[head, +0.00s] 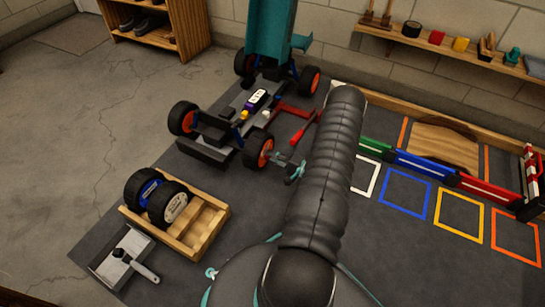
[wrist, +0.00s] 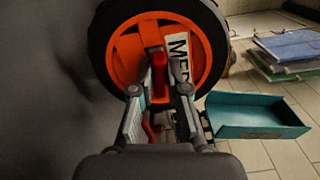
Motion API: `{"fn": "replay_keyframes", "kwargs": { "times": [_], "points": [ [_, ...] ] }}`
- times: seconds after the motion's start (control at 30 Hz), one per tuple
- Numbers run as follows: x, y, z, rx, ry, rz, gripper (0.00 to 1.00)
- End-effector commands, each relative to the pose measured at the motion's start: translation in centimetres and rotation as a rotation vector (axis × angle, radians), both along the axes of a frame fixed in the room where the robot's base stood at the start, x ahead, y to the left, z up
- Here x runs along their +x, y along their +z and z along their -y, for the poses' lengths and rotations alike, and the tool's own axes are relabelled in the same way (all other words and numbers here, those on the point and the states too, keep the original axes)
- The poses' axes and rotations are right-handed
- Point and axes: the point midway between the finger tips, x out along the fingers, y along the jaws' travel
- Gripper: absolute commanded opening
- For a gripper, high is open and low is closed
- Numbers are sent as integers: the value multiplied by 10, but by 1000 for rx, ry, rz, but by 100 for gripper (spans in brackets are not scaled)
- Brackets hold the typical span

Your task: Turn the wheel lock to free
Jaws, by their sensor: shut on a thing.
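The racecar (head: 228,115) stands on the dark mat, its body raised at the back. Its near right wheel (head: 258,150) has a black tyre and an orange hub; in the wrist view the orange-hubbed wheel (wrist: 135,60) fills the upper middle. A red upright piece (wrist: 159,72), which looks like the wheel lock, sits in front of the hub. My gripper (wrist: 158,93) is shut on this red piece, with a fingertip on either side. In the head view my gripper (head: 284,163) is just right of that wheel. The lock's setting cannot be read.
A red-handled tool or lever (head: 303,130) lies beside the car. A wooden crate (head: 212,222) with spare wheels (head: 165,200) and a grey tray (head: 112,262) are at lower left. Coloured squares (head: 405,194) and barriers are right. The wrist view shows a teal tray (wrist: 255,116).

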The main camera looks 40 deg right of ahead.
Motion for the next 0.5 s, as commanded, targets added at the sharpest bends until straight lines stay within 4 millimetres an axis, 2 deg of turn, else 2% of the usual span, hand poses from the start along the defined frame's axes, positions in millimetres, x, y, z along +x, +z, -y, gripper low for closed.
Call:
{"fn": "replay_keyframes", "kwargs": {
  "times": [0.2, 0.5],
  "points": [
    [0, -1, 0, -104, 0, 43, 0],
    [0, -1, 0, -168, 0, 70, 0]
  ]
}}
